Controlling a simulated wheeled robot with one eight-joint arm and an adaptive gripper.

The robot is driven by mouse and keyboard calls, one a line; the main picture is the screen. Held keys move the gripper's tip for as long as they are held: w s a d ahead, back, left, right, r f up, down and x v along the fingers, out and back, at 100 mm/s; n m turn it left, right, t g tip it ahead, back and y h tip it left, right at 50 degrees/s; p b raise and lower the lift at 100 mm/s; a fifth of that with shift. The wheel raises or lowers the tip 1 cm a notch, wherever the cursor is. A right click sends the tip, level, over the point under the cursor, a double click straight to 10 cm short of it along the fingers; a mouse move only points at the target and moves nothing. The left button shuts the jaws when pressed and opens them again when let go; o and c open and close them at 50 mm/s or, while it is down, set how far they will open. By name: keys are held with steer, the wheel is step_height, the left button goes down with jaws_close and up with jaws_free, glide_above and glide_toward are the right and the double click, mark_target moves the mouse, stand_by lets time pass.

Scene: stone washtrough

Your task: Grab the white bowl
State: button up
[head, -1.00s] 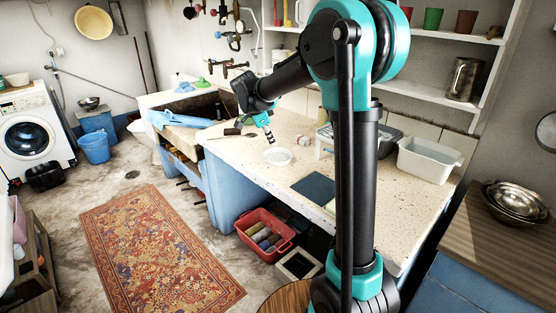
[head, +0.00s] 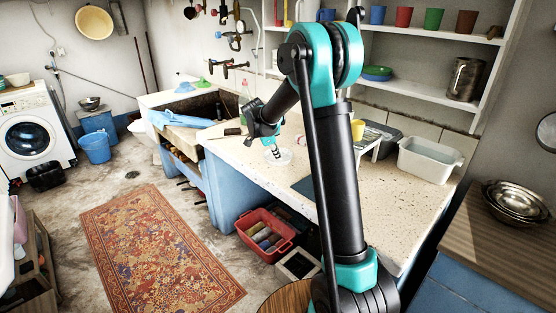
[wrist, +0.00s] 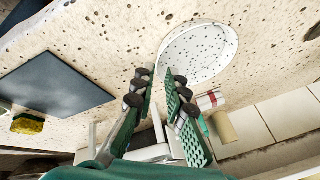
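The white bowl (head: 286,157) sits on the speckled stone counter (head: 385,200), near its far left part. It also shows in the wrist view as a pale speckled oval (wrist: 203,52), above and right of my fingertips. My gripper (head: 274,151) is over the bowl in the head view and partly covers it.
A dark flat sheet (wrist: 55,75) and a yellow sponge (wrist: 28,124) are at the left of the wrist view. A tan cylinder (wrist: 222,127) lies near the wall tiles. A pale tub (head: 425,160) and a yellow cup (head: 358,128) are farther right on the counter side.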

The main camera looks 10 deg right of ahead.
mark_target(281, 167)
steer(key=shift+x, duration=2.65)
jaws_close()
steer(key=shift+r, duration=0.1)
